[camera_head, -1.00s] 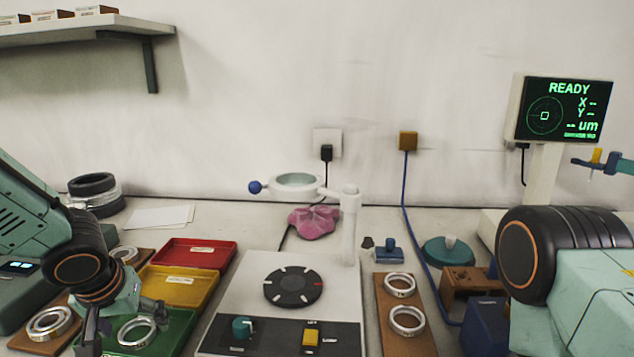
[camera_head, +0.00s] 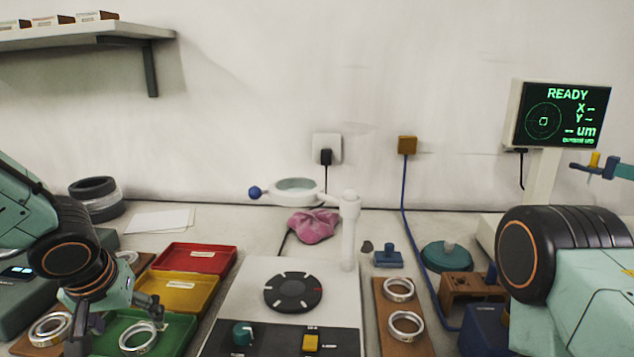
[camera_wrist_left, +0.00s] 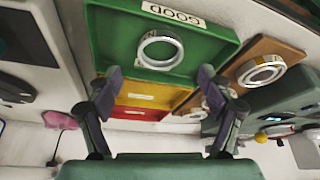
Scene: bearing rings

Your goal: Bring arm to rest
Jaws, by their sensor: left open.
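My left gripper (camera_head: 118,318) is open and empty above the green tray (camera_head: 179,326) at the lower left. One metal ring (camera_head: 138,338) lies in that tray, apart from the fingers. In the left wrist view the two spread fingers (camera_wrist_left: 165,92) show, with the green tray (camera_wrist_left: 212,42) marked GOOD and its ring (camera_wrist_left: 160,50) beyond them. My right arm (camera_head: 575,290) comes in at the right; its gripper is not seen.
Yellow (camera_head: 180,292) and red (camera_head: 197,257) trays stand behind the green one. A wooden board (camera_head: 381,335) holds two rings (camera_head: 398,289). The device with a dark disc (camera_head: 293,293) fills the middle. A monitor (camera_head: 560,113) reads READY.

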